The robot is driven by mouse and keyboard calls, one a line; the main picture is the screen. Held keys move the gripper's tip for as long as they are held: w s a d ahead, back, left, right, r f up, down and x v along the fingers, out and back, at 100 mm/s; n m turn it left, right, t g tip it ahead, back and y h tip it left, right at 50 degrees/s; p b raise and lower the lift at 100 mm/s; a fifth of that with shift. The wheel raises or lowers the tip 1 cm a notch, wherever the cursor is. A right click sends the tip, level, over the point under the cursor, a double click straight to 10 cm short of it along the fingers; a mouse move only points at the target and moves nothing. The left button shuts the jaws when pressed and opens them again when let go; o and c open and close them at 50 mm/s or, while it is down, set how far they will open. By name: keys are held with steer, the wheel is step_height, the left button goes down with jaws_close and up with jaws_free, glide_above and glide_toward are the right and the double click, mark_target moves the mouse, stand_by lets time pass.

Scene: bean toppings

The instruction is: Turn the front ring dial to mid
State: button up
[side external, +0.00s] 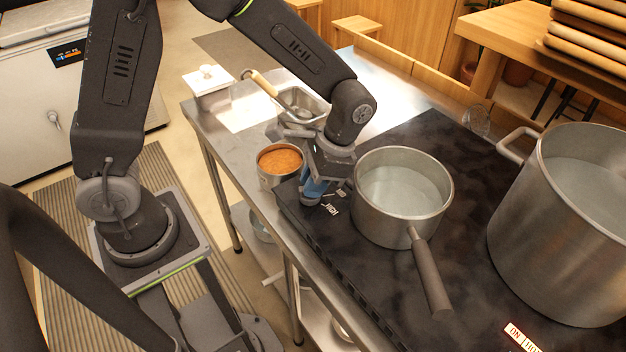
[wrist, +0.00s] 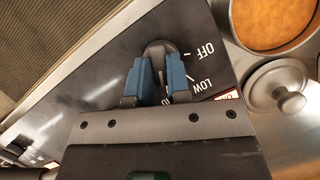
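The front ring dial (wrist: 160,46) is a dark round knob on the black stove panel, partly covered by my fingers in the wrist view. In the side external view my gripper (side external: 312,192) is at the stove's front left corner, and the dial is hidden.
A saucepan (side external: 375,222) of clear liquid stands close right of my gripper, its handle pointing forward. A tin of orange-brown food (side external: 268,180) stands close left. A large pot (side external: 530,238) is at the right.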

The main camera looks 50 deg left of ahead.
steer(key=shift+o, duration=1.4)
steer(key=shift+s+f, duration=0.1)
steer(key=shift+f, duration=0.1)
steer(key=shift+r, duration=0.1)
steer(key=v, duration=1.4)
steer(key=s+a+r+n+t, duration=0.2)
steer(key=s+a+t, duration=0.1)
steer(key=s, duration=0.4)
steer(key=s+a+r+n+t+h, duration=0.1)
steer(key=s+a+r+n+t, duration=0.1)
steer(key=s+a+t, duration=0.2)
steer(key=s+t, duration=0.2)
steer(key=s, duration=0.1)
steer(key=shift+s+a+n+t+h, duration=0.3)
steer(key=shift+s, duration=0.05)
